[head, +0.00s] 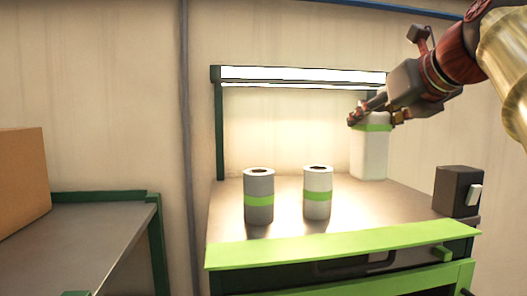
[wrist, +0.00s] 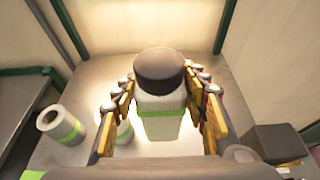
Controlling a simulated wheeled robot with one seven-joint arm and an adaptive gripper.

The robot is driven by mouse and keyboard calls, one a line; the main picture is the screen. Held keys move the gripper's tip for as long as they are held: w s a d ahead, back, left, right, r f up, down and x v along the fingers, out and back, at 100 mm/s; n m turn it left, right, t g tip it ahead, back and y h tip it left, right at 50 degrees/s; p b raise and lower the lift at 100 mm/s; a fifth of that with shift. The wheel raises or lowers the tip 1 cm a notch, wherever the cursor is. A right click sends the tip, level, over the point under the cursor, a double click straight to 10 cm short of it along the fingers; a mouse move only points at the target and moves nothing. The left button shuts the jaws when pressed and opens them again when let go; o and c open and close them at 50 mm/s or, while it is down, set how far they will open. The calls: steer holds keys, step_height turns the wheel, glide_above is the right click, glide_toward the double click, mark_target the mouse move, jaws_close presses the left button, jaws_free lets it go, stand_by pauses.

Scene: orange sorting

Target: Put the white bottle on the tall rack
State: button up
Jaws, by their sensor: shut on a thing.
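The white bottle (head: 370,155) has a green band and stands upright at the back right of the lit bench (head: 290,215). My gripper (head: 374,116) reaches in from the upper right and is shut around its upper part. In the wrist view the bottle (wrist: 160,105) shows its dark cap, between the two fingers of my gripper (wrist: 163,100). I cannot tell whether its base touches the bench. No thing in view is clearly the tall rack.
A grey can (head: 259,198) and a whiter can (head: 317,195), both green-banded, stand on the bench left of the bottle. A dark box-shaped device (head: 457,190) is at the right edge. A green-framed table (head: 90,225) with a cardboard box (head: 22,175) is at left.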

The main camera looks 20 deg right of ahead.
mark_target(375, 154)
steer(key=d+f, duration=0.1)
steer(key=w+d+f, duration=0.1)
steer(key=f, duration=0.1)
steer(key=shift+w+d+f, duration=0.1)
steer(key=shift+d+f, duration=0.15)
steer(key=shift+f, duration=0.05)
steer(key=f, duration=0.3)
steer(key=shift+w+d, duration=0.2)
steer(key=shift+d, duration=0.2)
steer(key=shift+s+a+f, duration=0.1)
steer(key=shift+a+f, duration=0.05)
steer(key=shift+f, duration=0.3)
steer(key=shift+f, duration=0.2)
steer(key=o, duration=1.4)
steer(key=shift+r, duration=0.1)
